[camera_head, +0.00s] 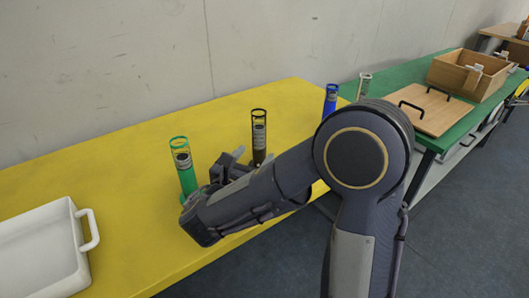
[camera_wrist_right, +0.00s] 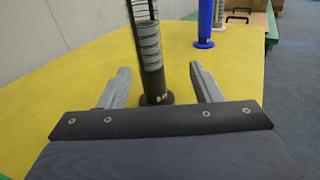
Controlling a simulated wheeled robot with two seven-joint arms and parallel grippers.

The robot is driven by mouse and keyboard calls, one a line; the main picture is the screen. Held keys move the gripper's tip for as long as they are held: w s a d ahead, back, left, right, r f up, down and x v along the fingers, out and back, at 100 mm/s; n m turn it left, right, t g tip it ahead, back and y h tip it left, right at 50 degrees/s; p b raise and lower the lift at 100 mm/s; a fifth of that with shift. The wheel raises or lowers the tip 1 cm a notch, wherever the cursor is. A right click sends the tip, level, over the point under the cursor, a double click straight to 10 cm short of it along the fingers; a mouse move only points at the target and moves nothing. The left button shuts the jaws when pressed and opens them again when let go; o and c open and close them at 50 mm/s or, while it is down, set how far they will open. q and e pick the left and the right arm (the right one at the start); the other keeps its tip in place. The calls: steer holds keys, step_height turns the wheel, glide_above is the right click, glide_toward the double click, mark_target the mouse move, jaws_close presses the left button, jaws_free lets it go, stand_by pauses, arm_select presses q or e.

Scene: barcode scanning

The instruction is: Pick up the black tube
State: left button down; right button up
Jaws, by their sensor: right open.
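The black tube (camera_head: 259,138) stands upright on the yellow table, with a wire-like top and a label on its side. In the right wrist view the black tube (camera_wrist_right: 150,55) stands between the two fingers, with its round base near their tips. My right gripper (camera_head: 238,160) is open at the near left side of the tube; in the wrist view the right gripper (camera_wrist_right: 158,84) shows gaps on both sides of the tube. My left gripper is not in view.
A green tube (camera_head: 184,168) stands close to my right gripper on the left. A blue tube (camera_head: 330,101) stands to the right, and a white one (camera_head: 364,86) beyond it. A white tray (camera_head: 40,250) lies at the left. A wooden box (camera_head: 465,75) and board (camera_head: 430,112) rest on the green table.

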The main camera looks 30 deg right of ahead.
mark_target(256, 142)
steer(key=shift+w+a+r+n+t, duration=0.15)
steer(key=shift+w+n+t, duration=0.3)
steer(key=shift+w, duration=0.5)
steer(key=x, duration=0.6)
steer(key=shift+d+b, duration=0.3)
steer(key=shift+b, duration=0.05)
steer(key=c, duration=1.2)
jaws_close()
steer(key=shift+r, duration=0.1)
